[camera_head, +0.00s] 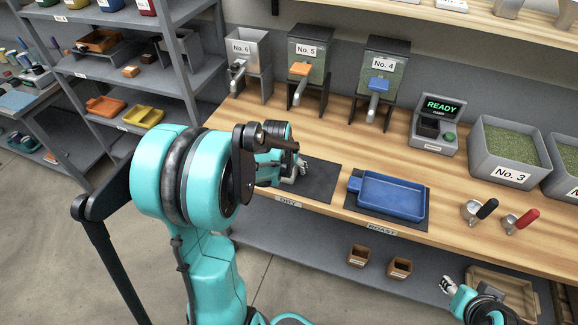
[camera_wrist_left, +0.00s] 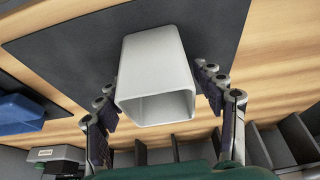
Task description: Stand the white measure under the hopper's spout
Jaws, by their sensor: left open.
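The white measure (camera_wrist_left: 155,60), a square tapered cup, shows in the left wrist view over the dark mat, its open mouth towards the bottom of the picture. My left gripper (camera_wrist_left: 158,86) is open, with one finger on each side of the measure; I cannot tell whether they touch it. In the head view the left gripper (camera_head: 298,172) is over the DRY mat (camera_head: 318,185), and the measure is mostly hidden there. Hoppers No. 6 (camera_head: 252,50), No. 5 (camera_head: 313,73) and No. 4 (camera_head: 383,66), with spouts, stand at the back. My right gripper (camera_head: 448,286) is low at the right, too small to read.
A blue tray (camera_head: 392,197) lies on the ROAST mat. A device reading READY (camera_head: 436,125), a grey bin No. 3 (camera_head: 510,153) and two scoops with black (camera_head: 487,208) and red (camera_head: 527,217) handles stand to the right. Clear wood (camera_head: 340,143) lies before the hoppers.

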